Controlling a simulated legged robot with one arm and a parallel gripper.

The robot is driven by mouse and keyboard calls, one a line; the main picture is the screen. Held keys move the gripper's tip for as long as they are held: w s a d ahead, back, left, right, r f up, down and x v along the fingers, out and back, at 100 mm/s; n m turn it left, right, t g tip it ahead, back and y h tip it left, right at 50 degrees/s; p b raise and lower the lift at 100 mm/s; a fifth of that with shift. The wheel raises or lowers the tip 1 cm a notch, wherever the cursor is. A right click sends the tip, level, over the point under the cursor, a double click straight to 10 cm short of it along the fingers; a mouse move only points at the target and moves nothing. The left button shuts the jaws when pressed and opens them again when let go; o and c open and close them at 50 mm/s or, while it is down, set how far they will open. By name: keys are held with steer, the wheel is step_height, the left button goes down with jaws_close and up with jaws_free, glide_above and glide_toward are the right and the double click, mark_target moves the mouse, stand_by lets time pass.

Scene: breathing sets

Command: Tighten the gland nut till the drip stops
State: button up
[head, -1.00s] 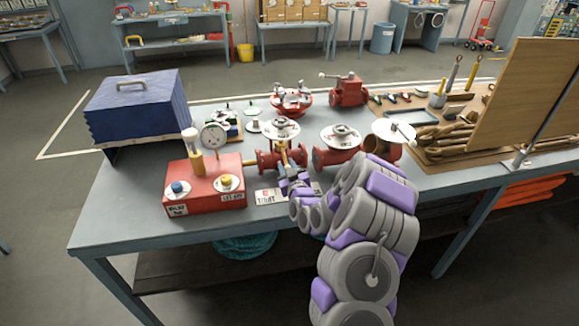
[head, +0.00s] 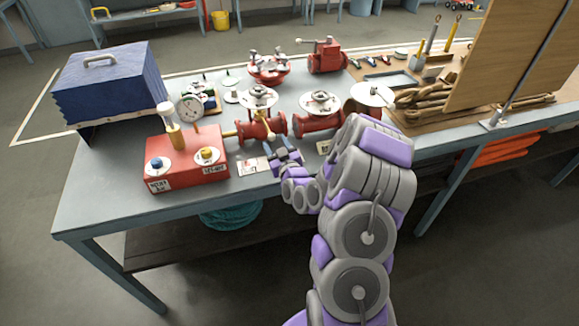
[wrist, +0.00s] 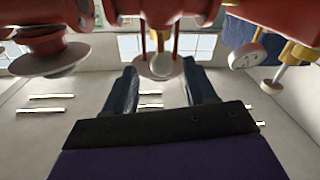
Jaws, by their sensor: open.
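A red valve (head: 262,130) with a pale round handwheel (head: 258,97) stands on the bench. Brass parts show at its neck, and I cannot single out the gland nut for sure. In the wrist view, which looks upside down, a valve's brass-coloured neck (wrist: 160,38) and round wheel (wrist: 160,66) lie beyond and between my fingers. My gripper (head: 277,146) is in front of the valve, its blue fingers apart and empty. In the wrist view my gripper (wrist: 160,78) also shows a clear gap. No drip can be made out.
A red box (head: 187,160) with a gauge (head: 191,108) and knobs stands left of the valve. Another red valve (head: 318,122) stands close on its right. A label card (head: 253,166) lies in front. A wooden panel (head: 505,55) rises at the right.

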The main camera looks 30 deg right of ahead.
steer(key=s+a+p, duration=0.1)
steer(key=s+p, duration=1)
steer(key=p, duration=0.1)
steer(key=shift+s+p, duration=0.25)
steer(key=shift+p, duration=0.15)
steer(key=shift+d+f, duration=0.1)
stand_by(0.7)
